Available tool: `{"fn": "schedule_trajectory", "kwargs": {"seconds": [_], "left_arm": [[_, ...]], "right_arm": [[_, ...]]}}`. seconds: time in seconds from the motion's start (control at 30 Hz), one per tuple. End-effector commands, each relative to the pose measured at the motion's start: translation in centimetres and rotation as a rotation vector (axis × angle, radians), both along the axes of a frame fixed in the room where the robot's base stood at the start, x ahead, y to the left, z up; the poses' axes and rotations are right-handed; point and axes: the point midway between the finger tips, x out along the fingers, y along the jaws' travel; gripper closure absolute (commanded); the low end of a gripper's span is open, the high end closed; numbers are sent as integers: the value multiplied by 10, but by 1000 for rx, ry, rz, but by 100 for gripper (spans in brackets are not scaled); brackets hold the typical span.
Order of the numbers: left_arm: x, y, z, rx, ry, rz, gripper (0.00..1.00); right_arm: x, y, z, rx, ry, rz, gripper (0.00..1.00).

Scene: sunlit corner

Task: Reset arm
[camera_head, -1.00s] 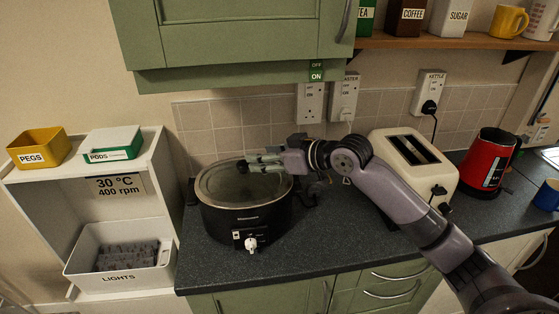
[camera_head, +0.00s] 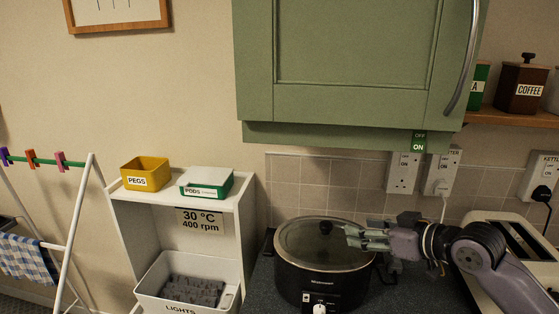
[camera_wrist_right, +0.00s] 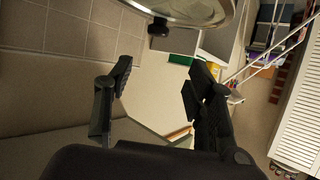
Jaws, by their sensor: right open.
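My right gripper (camera_head: 358,237) is at the right side of the black slow cooker (camera_head: 322,278), in front of or over the right part of its glass lid (camera_head: 312,243). Its fingers point left. In the right wrist view the two black fingers (camera_wrist_right: 160,80) are spread apart with nothing between them. A round rim with a dark knob (camera_wrist_right: 158,27) shows at the top of that view. I cannot tell the exact gap between the gripper and the lid. My left gripper is in neither view.
A green wall cupboard (camera_head: 355,60) hangs above the worktop. A cream toaster (camera_head: 510,245) stands behind my right arm. Left of the cooker is a white shelf unit (camera_head: 245,215) with a yellow pegs box (camera_head: 145,174), a pods box (camera_head: 207,183) and a lights bin (camera_head: 160,272). A drying rack (camera_head: 80,230) stands far left.

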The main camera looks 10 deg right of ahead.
Motion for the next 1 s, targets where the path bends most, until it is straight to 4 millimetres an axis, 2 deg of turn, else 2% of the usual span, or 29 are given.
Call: {"fn": "schedule_trajectory", "kwargs": {"seconds": [0.17, 0.3, 0.43, 0.6, 0.9, 0.93, 1.0], "left_arm": [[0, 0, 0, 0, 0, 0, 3], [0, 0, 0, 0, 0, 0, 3], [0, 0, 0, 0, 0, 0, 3], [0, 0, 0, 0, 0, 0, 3], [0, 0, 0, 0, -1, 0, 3], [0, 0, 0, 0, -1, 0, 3], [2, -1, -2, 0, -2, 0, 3]], "right_arm": [[-36, 31, -87, -60, 130, 8, 50], [-89, 53, -162, -124, 266, -19, 50], [-149, 64, -218, -179, 405, -79, 50], [-215, 64, -256, -232, 555, -170, 50], [-308, 53, -284, -298, 778, -323, 50], [-318, 52, -285, -305, 801, -338, 50], [-311, 51, -305, -313, 806, -338, 50]]}}
